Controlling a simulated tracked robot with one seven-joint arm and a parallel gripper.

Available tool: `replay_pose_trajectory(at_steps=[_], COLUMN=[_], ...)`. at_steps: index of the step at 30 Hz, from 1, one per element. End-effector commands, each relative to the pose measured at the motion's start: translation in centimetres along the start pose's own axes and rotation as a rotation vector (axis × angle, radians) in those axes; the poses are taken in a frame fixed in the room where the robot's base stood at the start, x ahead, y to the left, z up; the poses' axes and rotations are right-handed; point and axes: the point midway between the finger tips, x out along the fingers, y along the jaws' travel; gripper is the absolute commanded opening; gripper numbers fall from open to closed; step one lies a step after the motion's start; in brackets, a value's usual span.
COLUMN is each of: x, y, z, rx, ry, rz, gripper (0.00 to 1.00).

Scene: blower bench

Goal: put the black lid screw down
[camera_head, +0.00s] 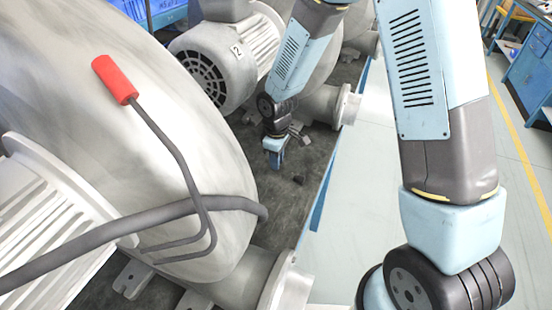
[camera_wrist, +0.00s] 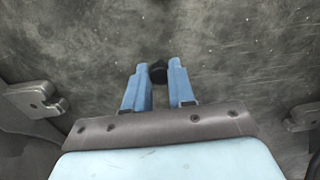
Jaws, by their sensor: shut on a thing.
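My gripper (camera_wrist: 160,85) has two blue fingers, shut on the black lid screw (camera_wrist: 158,72). The screw shows as a small dark knob between the fingertips in the wrist view, with its lower part hidden. In the head view my gripper (camera_head: 276,158) points down over the dark bench top (camera_head: 262,200), between the large grey blower and the motor behind it. The held screw cannot be made out clearly there, and its gap to the bench cannot be told.
The big blower housing (camera_head: 160,90) with a red-handled lever (camera_head: 115,80) stands at left. A motor (camera_head: 225,60) and a flanged pipe (camera_head: 325,105) stand behind. Bench below the fingers looks bare.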

Motion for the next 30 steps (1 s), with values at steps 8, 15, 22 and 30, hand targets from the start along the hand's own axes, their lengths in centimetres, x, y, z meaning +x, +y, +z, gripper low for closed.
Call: replay_pose_trajectory(at_steps=[8,15,22,30], x=[0.5,0.5,0.5,-1.8], y=[0.0,0.0,0.1,0.1], z=[0.0,0.0,0.0,0.0], rx=[0.001,0.001,0.001,0.003], ry=[0.001,0.000,0.000,0.003], rz=[0.000,0.000,0.000,0.002], gripper=[0.27,0.49,0.49,0.49])
